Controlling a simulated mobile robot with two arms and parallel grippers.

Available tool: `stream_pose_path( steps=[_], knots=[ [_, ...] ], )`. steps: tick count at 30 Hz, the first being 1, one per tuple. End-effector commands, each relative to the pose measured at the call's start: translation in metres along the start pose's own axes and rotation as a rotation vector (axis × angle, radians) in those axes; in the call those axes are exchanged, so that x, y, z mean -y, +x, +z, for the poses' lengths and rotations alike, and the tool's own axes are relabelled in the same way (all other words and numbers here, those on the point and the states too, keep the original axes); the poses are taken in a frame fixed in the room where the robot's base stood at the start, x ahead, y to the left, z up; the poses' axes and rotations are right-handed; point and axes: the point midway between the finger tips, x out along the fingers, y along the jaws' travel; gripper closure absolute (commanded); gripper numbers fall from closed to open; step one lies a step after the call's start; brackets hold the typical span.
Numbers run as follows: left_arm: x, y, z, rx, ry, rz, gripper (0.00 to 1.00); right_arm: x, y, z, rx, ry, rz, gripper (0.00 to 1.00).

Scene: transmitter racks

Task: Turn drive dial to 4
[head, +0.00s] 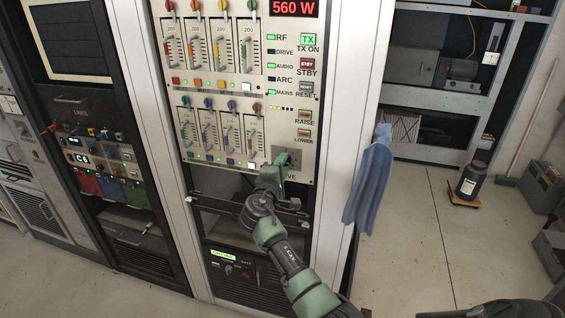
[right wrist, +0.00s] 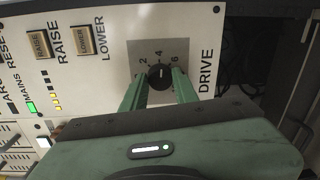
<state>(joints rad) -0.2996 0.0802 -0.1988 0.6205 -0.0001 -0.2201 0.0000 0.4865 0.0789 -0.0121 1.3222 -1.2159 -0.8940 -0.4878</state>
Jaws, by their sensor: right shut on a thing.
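The drive dial (right wrist: 160,75) is a small round black knob on a grey square plate, with 2, 4 and 6 legible around it and DRIVE printed beside it. A short pale mark on the knob seems to point towards the 4, but it is too small to read exactly. My right gripper (right wrist: 161,84) is shut on the dial, one green finger on each side. In the head view my right gripper (head: 286,160) is at the panel's lower right and hides the dial and part of the DRIVE label. My left gripper is not in view.
RAISE (head: 304,117) and LOWER (head: 304,134) buttons sit just above the dial. Slider modules (head: 222,135) fill the panel's left side. A blue cloth (head: 370,180) hangs on the rack's right edge. A dark container (head: 472,180) stands on the floor at right, with clear floor before it.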

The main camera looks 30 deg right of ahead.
Motion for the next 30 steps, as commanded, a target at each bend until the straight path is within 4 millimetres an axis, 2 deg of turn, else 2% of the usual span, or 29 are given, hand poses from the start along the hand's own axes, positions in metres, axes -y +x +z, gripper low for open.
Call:
stream_pose_path(
  steps=[1, 9, 23, 24, 25, 26, 30],
  knots=[
    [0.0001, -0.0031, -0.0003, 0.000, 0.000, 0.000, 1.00, -0.0053, 0.0025, 0.0038, 0.009, -0.020, 0.006, 1.00],
    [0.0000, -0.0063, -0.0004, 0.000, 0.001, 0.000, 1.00, -0.0058, 0.0029, 0.0041, 0.014, -0.087, 0.007, 1.00],
    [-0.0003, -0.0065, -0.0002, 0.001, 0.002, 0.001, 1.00, -0.0068, 0.0033, 0.0045, 0.016, -0.094, 0.009, 1.00],
    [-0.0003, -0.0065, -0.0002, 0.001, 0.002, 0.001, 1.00, -0.0069, 0.0033, 0.0044, 0.016, -0.094, 0.009, 0.60],
    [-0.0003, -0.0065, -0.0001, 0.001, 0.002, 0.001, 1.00, -0.0068, 0.0032, 0.0042, 0.015, -0.094, 0.009, 0.52],
    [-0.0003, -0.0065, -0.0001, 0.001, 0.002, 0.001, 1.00, -0.0065, 0.0030, 0.0039, 0.014, -0.094, 0.009, 0.49],
    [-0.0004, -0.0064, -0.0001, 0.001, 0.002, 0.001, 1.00, -0.0043, 0.0019, 0.0025, 0.011, -0.095, 0.005, 0.49]
  ],
)
